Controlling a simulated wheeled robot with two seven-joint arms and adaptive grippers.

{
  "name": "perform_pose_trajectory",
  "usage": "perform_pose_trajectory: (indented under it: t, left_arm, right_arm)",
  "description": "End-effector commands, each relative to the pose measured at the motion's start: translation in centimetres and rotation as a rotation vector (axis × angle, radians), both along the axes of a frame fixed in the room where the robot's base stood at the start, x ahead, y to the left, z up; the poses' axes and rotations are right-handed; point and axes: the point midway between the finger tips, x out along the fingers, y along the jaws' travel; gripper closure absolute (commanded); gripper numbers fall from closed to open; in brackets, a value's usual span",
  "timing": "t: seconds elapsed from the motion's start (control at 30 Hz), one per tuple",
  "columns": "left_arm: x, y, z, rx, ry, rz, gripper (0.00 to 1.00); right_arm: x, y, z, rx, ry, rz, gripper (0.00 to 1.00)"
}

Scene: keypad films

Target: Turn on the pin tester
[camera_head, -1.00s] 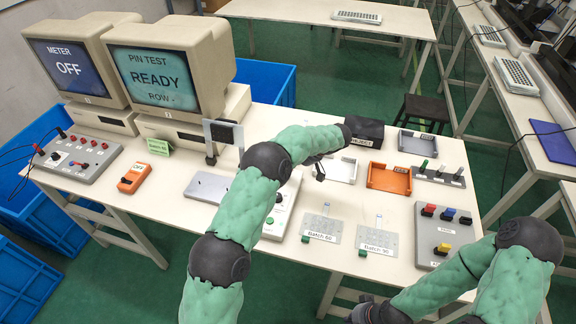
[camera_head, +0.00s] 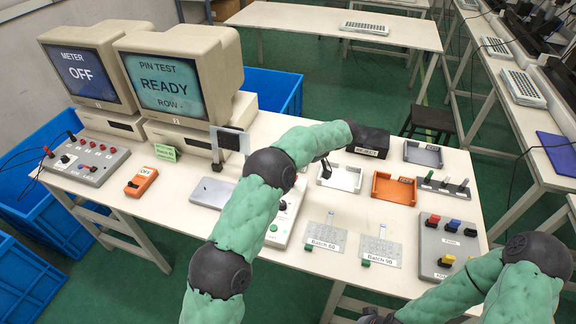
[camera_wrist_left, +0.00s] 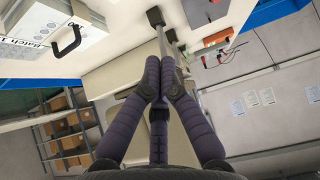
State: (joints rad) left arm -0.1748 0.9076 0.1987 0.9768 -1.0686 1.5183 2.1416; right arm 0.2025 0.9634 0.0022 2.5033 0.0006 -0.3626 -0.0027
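A beige monitor (camera_head: 165,85) reads "PIN TEST READY ROW -". A pale box (camera_head: 284,232) with a green button stands partly behind my left forearm; its label is hidden, so I cannot tell whether it is the pin tester. My left arm reaches over the table; its gripper (camera_head: 325,168) is mostly hidden by the arm, above the table near the white tray. In the left wrist view its dark fingers (camera_wrist_left: 160,98) are drawn together, with nothing visible between them. My right gripper (camera_head: 376,318) shows only partly at the bottom edge, off the table's front.
A second monitor (camera_head: 88,70) reads "METER OFF". An orange meter (camera_head: 141,182), a red-knobbed panel (camera_head: 88,163), a white tray (camera_head: 342,178), an orange tray (camera_head: 394,188), "Batch 60" (camera_head: 326,237) and "Batch 50" (camera_head: 381,251) plates and a coloured-switch box (camera_head: 449,245) crowd the table.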

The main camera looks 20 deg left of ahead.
Motion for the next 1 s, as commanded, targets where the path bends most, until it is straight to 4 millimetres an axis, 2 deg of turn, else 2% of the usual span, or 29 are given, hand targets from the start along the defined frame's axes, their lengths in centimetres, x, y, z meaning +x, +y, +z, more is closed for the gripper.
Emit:
perform_pose_trajectory:
  t: [0.1, 0.3, 1.0]
  left_arm:
    - [0.1, -1.7, 1.7, 0.0, 0.001, -0.002, 1.0]
    - [0.1, -3.2, 3.2, 0.0, 0.001, 0.0, 1.0]
    - [0.1, -3.6, 3.9, 0.0, 0.002, 0.001, 1.0]
  right_arm:
    - [0.0, 0.0, 0.8, 0.0, 0.0, 0.0, 1.0]
    - [0.0, 0.0, 1.2, 0.0, 0.001, 0.0, 1.0]
    - [0.0, 0.0, 1.6, 0.0, 0.001, 0.0, 1.0]
